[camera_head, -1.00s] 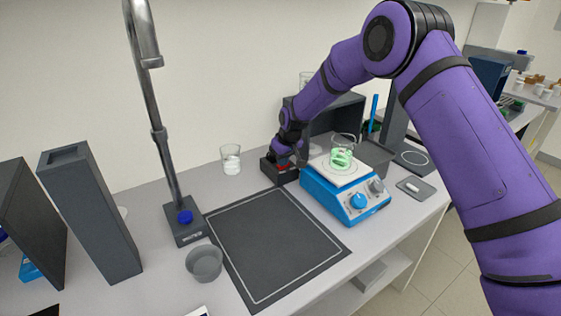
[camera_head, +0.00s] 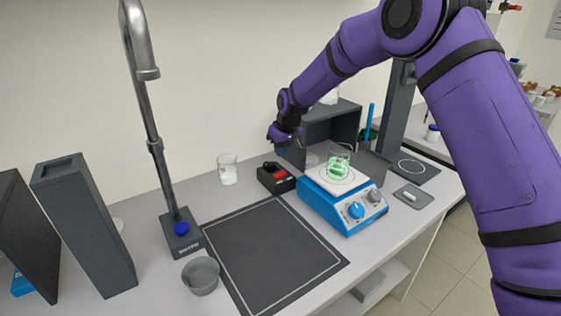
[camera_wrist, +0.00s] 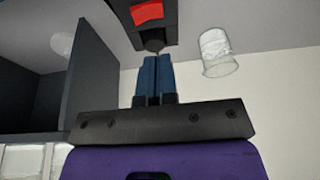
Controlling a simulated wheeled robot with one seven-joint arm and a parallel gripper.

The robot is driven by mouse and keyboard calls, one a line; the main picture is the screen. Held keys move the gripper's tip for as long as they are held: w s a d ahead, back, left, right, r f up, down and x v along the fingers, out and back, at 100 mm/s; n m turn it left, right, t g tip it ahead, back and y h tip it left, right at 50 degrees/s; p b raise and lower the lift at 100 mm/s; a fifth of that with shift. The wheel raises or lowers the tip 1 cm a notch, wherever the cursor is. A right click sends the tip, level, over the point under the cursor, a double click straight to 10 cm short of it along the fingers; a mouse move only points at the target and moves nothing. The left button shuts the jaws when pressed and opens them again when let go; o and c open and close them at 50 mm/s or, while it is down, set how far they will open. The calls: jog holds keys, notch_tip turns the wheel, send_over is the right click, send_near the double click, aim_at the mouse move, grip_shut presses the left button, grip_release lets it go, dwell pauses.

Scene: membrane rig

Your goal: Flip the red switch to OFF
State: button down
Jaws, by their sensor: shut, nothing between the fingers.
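The red switch (camera_head: 280,174) sits on a small black box (camera_head: 268,184) on the bench, behind the dark mat and left of the blue hotplate. In the wrist view the red switch (camera_wrist: 149,12) shows at the top, on the face of the black box (camera_wrist: 172,32). Which way the switch is set is too small to tell. My gripper (camera_head: 272,138) is above and slightly behind the box, apart from it. In the wrist view its blue fingers (camera_wrist: 153,62) are together and empty, pointing towards the box.
A blue hotplate (camera_head: 338,212) holding a beaker with green contents (camera_head: 339,165) stands right of the box. A glass beaker (camera_head: 227,170) stands left of it. A dark open-fronted cabinet (camera_head: 340,125) is behind. The dark mat (camera_head: 270,250) is clear.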

jog(key=r, duration=0.1)
jog(key=s+r, duration=0.1)
jog(key=r, duration=0.1)
jog(key=s+r, duration=0.1)
jog(key=r, duration=0.1)
jog(key=shift+a+r, duration=0.1)
jog(key=shift+r, duration=0.1)
jog(key=s+d+r+m+t+h, duration=0.1)
jog(key=s+d+r+m, duration=0.2)
jog(key=s+d+r, duration=1.5)
jog(key=s+d+m, duration=0.1)
jog(key=s+d, duration=0.3)
jog(key=s, duration=0.5)
jog(key=s+d+m+t, duration=0.1)
jog(key=s+d, duration=0.3)
jog(key=s, duration=0.5)
jog(key=s+d+m+h, duration=0.1)
jog(key=s+d, duration=0.3)
jog(key=s, duration=0.5)
jog(key=shift+s+d+r+m+t, duration=0.3)
jog(key=shift+r+m, duration=0.1)
jog(key=shift+m, duration=0.2)
